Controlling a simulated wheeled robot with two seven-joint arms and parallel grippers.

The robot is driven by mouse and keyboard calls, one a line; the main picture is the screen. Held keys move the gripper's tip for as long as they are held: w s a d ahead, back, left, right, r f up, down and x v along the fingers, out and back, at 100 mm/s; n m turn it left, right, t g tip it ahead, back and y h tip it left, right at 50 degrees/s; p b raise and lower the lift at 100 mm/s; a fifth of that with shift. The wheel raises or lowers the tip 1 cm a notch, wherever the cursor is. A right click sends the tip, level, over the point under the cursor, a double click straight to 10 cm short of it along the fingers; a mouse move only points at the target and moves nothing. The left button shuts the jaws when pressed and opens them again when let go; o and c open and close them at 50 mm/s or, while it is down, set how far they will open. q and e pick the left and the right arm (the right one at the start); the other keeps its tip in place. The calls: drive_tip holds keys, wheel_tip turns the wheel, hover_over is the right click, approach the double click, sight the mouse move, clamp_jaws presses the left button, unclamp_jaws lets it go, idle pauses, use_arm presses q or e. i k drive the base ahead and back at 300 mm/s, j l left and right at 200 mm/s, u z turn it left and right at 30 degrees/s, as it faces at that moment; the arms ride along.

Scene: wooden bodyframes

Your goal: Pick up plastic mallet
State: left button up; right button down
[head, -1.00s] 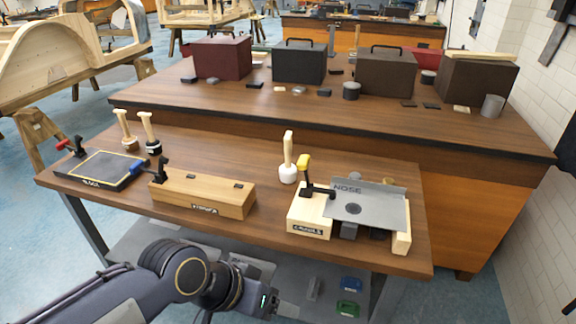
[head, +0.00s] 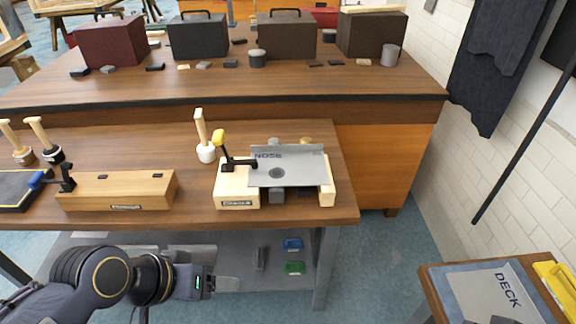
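A mallet (head: 205,138) with a white head and a pale wooden handle stands head down on the near wooden workbench (head: 200,215), handle upright. Two more wooden-handled mallets stand at the bench's left: one with a pale head (head: 22,155) and one with a dark and white head (head: 50,152). I cannot tell by sight which heads are plastic. My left gripper (head: 228,284) is low in front of the bench, below its top and apart from all the mallets. Its fingers are seen edge-on, so their opening is unclear. My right gripper is not in view.
Beside the white-headed mallet is a wooden fixture (head: 238,188) with a black and yellow clamp and a grey NOSE plate (head: 290,170). A long wooden block (head: 117,190) lies to the left. A small table with a DECK panel (head: 505,290) stands at lower right.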

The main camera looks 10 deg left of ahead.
sight(206, 152)
drive_tip(key=i+j, duration=0.4)
drive_tip(key=j, duration=0.15)
drive_tip(key=i+j, duration=0.45)
drive_tip(key=j+u, duration=0.05)
drive_tip(key=j, duration=0.1)
